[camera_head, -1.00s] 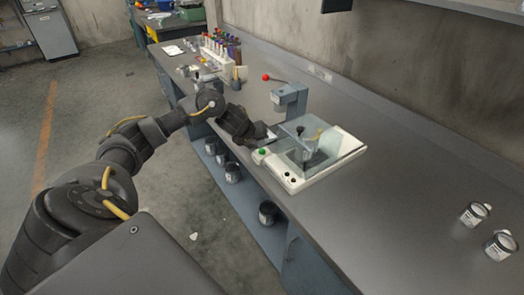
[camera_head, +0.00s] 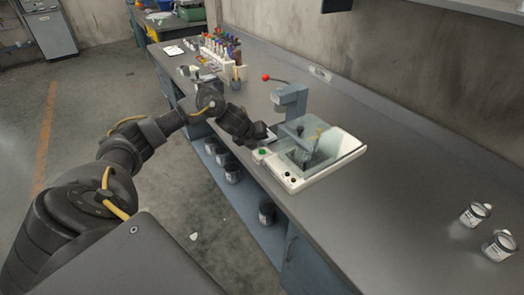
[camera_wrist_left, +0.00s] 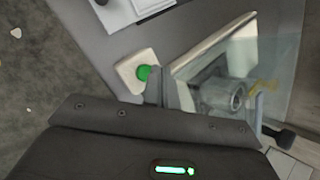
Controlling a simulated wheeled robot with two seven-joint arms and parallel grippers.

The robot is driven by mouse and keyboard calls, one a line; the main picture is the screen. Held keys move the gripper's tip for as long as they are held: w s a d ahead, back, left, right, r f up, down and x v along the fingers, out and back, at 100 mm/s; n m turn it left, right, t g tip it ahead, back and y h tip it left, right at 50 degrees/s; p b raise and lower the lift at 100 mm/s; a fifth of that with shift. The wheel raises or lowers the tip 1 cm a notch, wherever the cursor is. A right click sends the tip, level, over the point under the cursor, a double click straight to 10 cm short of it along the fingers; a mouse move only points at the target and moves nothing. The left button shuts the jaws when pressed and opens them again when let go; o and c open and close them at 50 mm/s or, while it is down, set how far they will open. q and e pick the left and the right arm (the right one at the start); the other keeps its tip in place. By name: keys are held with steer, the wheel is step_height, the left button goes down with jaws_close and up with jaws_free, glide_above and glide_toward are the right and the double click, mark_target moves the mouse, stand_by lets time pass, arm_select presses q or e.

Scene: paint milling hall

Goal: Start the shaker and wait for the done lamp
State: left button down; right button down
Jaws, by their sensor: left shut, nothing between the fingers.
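The shaker (camera_head: 347,143) is a white-based machine on the bench with a clear cover over it. Inside stands a grey holder with a round metal part, also in the left wrist view (camera_wrist_left: 222,95); its contents are hard to make out. A green button (camera_head: 262,151) sits on a small white box at the shaker's left corner and shows in the left wrist view (camera_wrist_left: 144,72). Two small dark spots (camera_head: 290,177) on the base front look unlit. My left gripper (camera_head: 258,136) is shut and empty, its tips beside the button; contact cannot be told. My right gripper is out of view.
A grey press with a red-knobbed lever (camera_head: 290,98) stands behind the shaker. Racks of coloured bottles (camera_head: 220,48) stand farther along the bench. Two cans (camera_head: 475,214) are at the right. Dark cans (camera_head: 267,212) sit on the shelf below.

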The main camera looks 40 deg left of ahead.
arm_select(q)
steer(key=shift+f, duration=0.1)
steer(key=shift+f+b, duration=0.3)
steer(key=shift+f, duration=0.05)
